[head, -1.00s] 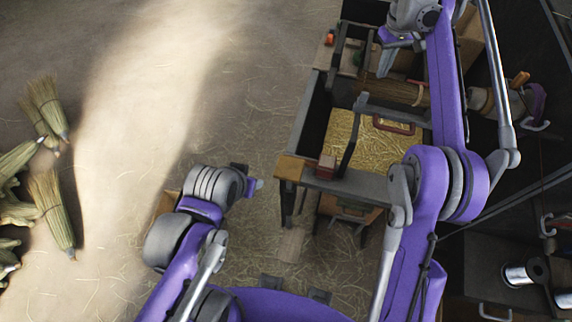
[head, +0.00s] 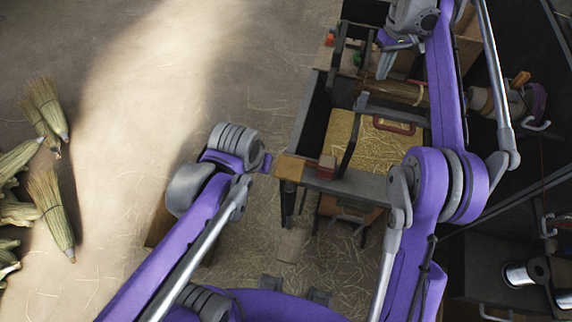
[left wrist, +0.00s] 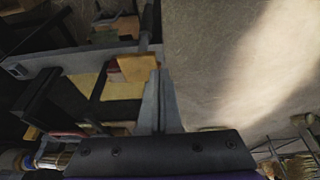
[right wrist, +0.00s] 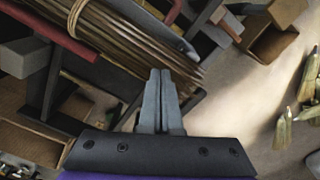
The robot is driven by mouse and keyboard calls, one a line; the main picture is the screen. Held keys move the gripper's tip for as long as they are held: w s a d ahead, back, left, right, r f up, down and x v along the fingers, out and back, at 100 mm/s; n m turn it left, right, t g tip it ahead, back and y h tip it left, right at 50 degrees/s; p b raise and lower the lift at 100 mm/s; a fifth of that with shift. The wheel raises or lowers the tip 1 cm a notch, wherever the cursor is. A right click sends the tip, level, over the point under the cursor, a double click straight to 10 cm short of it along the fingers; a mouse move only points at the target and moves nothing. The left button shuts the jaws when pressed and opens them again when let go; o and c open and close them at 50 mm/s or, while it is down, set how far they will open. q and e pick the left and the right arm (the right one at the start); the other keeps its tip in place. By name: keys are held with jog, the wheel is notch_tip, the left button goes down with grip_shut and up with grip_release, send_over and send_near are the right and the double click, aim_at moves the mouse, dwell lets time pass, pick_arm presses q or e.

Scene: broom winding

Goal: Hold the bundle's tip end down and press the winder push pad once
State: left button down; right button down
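The bundle (head: 400,92) of thin brown sticks lies across the bench frame, tied by a light ring. Its tip end (right wrist: 185,62) fans out beside my right fingertips in the right wrist view. My right gripper (right wrist: 160,80) is shut with nothing seen between its fingers; whether it touches the sticks is unclear. In the head view it (head: 385,66) is just above the tip end. A wooden pad (head: 289,168), likely the push pad, sits on the bench's near-left corner. My left gripper (head: 268,162) is beside it, and its shut fingers (left wrist: 158,78) show close to the pad (left wrist: 135,68).
A small red block (head: 327,162) sits beside the wooden pad. A straw-filled box (head: 370,150) with a red handle is inside the frame. Finished brooms (head: 50,210) lie on the floor at left. A dark bench with wire spools (head: 517,275) is at right.

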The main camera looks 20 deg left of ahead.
aim_at(290, 167)
pick_arm(q)
jog(key=w+d+f+g, duration=0.1)
jog(key=w, duration=0.1)
jog(key=w+d+g, duration=0.1)
jog(key=w+d, duration=0.1)
jog(key=w+d+f+g, duration=0.1)
jog(key=w, duration=0.2)
jog(key=shift+w+d+f, duration=0.1)
jog(key=shift+d+f, duration=0.2)
jog(key=shift+d, duration=0.05)
jog(key=shift+w+d+f+g, duration=0.2)
jog(key=shift+w+f+g, duration=0.1)
jog(key=shift+f, duration=2.2)
jog(key=shift+f, duration=0.1)
jog(key=shift+f, duration=4.05)
jog(key=shift+s, duration=0.1)
jog(key=shift+r, duration=5.8)
jog(key=shift+r, duration=0.1)
